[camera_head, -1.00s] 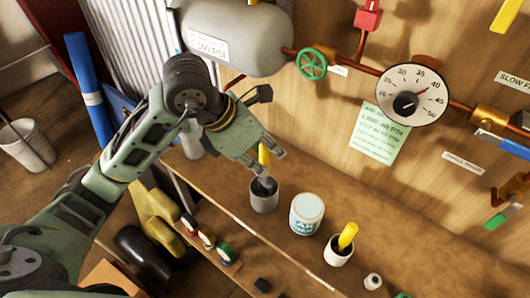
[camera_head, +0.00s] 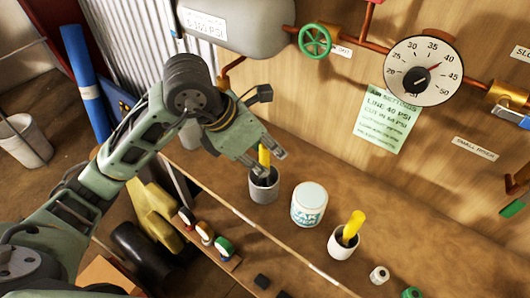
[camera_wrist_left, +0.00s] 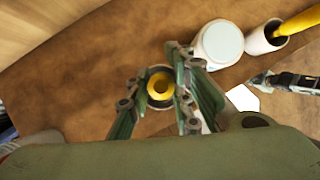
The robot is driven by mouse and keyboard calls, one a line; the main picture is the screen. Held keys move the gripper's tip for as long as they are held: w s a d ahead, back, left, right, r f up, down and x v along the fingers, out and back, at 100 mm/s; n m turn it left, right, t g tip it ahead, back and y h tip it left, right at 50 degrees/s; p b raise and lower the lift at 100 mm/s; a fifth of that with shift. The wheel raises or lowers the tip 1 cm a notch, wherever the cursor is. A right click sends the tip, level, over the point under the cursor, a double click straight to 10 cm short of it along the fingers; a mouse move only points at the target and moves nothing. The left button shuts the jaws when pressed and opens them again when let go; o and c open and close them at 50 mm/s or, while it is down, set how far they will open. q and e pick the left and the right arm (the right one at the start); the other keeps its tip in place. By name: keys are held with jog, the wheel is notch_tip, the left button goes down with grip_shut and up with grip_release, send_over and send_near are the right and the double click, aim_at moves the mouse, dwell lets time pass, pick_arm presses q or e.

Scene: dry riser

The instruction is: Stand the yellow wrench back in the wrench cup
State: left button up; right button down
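The yellow wrench (camera_head: 264,158) stands nearly upright with its lower part inside the grey cup (camera_head: 264,188) on the bench. In the left wrist view its yellow end (camera_wrist_left: 159,88) shows inside the round cup mouth. My left gripper (camera_head: 265,163) is just above the cup, around the wrench. In the left wrist view the fingers (camera_wrist_left: 158,100) are spread, with a gap visible on both sides of the yellow end. The wrench's lower end is hidden in the cup. What looks like my right gripper (camera_wrist_left: 268,80) shows at the right of the left wrist view; its opening is unclear.
A white labelled tub (camera_head: 309,204) stands right of the grey cup. Beyond it is a white cup (camera_head: 342,243) with another yellow handle (camera_head: 352,227). A small white bottle (camera_head: 379,275) is farther right. Pipes, a green valve wheel (camera_head: 315,40) and a gauge (camera_head: 423,71) line the wall.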

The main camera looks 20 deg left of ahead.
pick_arm(q)
jog(key=o, duration=0.4)
jog(key=shift+c, duration=0.2)
jog(key=shift+r, duration=0.1)
jog(key=v, duration=1.1)
jog(key=shift+a+r, duration=0.2)
jog(key=shift+r, duration=0.15)
jog(key=shift+s, duration=0.1)
